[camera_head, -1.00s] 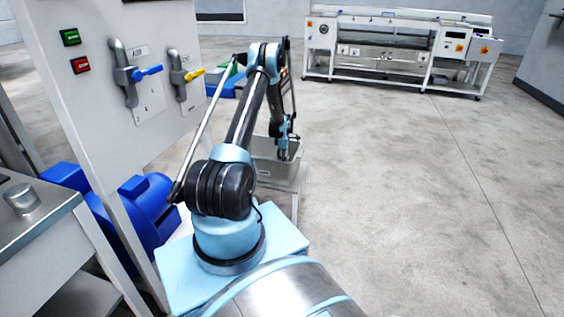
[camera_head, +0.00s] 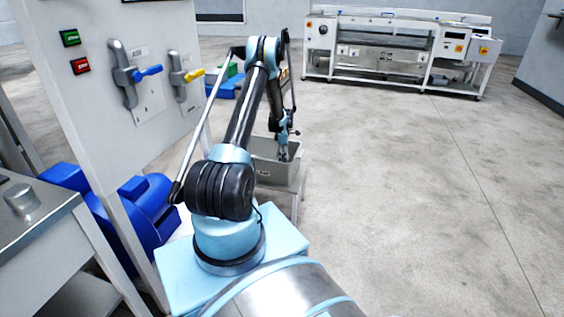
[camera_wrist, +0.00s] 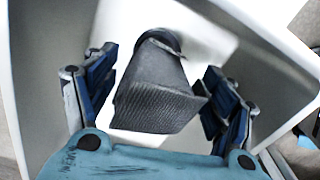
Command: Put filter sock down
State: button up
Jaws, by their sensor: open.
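The filter sock (camera_wrist: 155,92) is a dark grey woven piece with a round ring at its far end. In the wrist view it lies in a pale bin (camera_wrist: 215,45), between the two blue-padded fingers of my gripper (camera_wrist: 158,98). The fingers are open, with a gap showing on both sides of the sock. In the head view my gripper (camera_head: 284,154) reaches down into the grey bin (camera_head: 268,172), which stands on a small stand. The sock is hidden there by the bin and my arm.
A white roller machine (camera_head: 400,50) stands at the back. The floor on the right is clear.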

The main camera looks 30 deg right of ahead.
notch_tip(320, 180, up, 9)
jog(key=shift+f, duration=0.1)
jog(key=shift+a+r, duration=0.25)
jog(key=shift+r, duration=0.05)
jog(key=a+r+m, duration=0.2)
jog(key=a+r, duration=1.5)
jog(key=r, duration=0.1)
jog(key=s+a+r+m, duration=0.1)
jog(key=s+a+r, duration=0.3)
jog(key=a+r, duration=0.3)
jog(key=s+a+r+m, duration=0.2)
jog(key=s+a+r, duration=0.2)
jog(key=a, duration=0.5)
jog(key=s+a+r+m+t, duration=0.1)
jog(key=s+a+r+m, duration=0.15)
jog(key=s+a, duration=1.2)
jog(key=s+a+f+m, duration=0.1)
jog(key=s+a+f, duration=0.1)
jog(key=s, duration=0.3)
jog(key=s+a+f+m, duration=0.1)
jog(key=s+a+f, duration=0.2)
jog(key=s, duration=0.2)
jog(key=s+a+f+m+t, duration=0.1)
jog(key=s+a+f, duration=0.1)
jog(key=s, duration=0.4)
jog(key=shift+a+f, duration=0.15)
jog(key=shift+f, duration=0.1)
jog(key=shift+s, duration=0.1)
